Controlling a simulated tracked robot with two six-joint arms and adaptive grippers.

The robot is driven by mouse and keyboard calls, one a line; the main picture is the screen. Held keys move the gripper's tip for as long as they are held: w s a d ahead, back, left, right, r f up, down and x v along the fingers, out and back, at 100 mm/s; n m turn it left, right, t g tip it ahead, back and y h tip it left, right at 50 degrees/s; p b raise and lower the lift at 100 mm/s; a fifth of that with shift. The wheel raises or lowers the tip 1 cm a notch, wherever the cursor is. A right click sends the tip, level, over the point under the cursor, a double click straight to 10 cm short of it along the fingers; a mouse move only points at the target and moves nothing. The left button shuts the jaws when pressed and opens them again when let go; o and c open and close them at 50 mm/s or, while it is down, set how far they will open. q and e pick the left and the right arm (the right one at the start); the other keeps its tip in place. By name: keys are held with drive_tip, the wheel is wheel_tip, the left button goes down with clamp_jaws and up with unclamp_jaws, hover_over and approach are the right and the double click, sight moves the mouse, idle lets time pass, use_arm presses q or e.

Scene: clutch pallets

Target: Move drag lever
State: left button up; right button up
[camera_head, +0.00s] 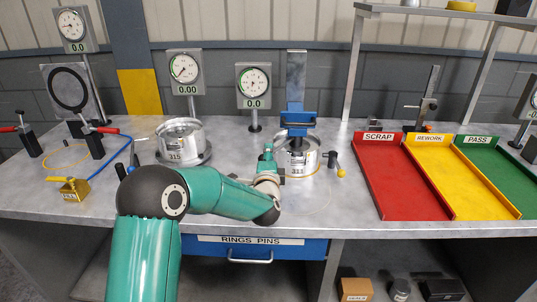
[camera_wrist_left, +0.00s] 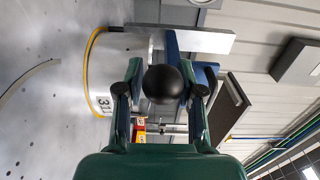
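The drag lever appears as a black ball knob (camera_wrist_left: 163,84) in the left wrist view, between my left gripper's fingers (camera_wrist_left: 163,75). The fingers stand apart on either side of it, and firm contact is not visible. In the head view my left gripper (camera_head: 268,158) is at the left side of the round metal fixture marked 311 (camera_head: 311,160), close to its blue clamp and column (camera_head: 297,115). The lever's knob is hidden there behind the gripper. The fixture's yellow rim also shows in the wrist view (camera_wrist_left: 90,75). My right gripper is not in view.
A second fixture marked 315 (camera_head: 182,140) stands to the left, with dial gauges (camera_head: 184,70) behind. A lever with a yellow ball (camera_head: 341,172) is at the right of fixture 311. Red (camera_head: 405,185), yellow and green trays fill the right.

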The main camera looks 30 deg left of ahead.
use_arm(q)
drive_tip(key=shift+w+a, duration=0.1)
clamp_jaws()
drive_tip(key=shift+f, duration=0.1)
drive_tip(key=shift+f, duration=0.15)
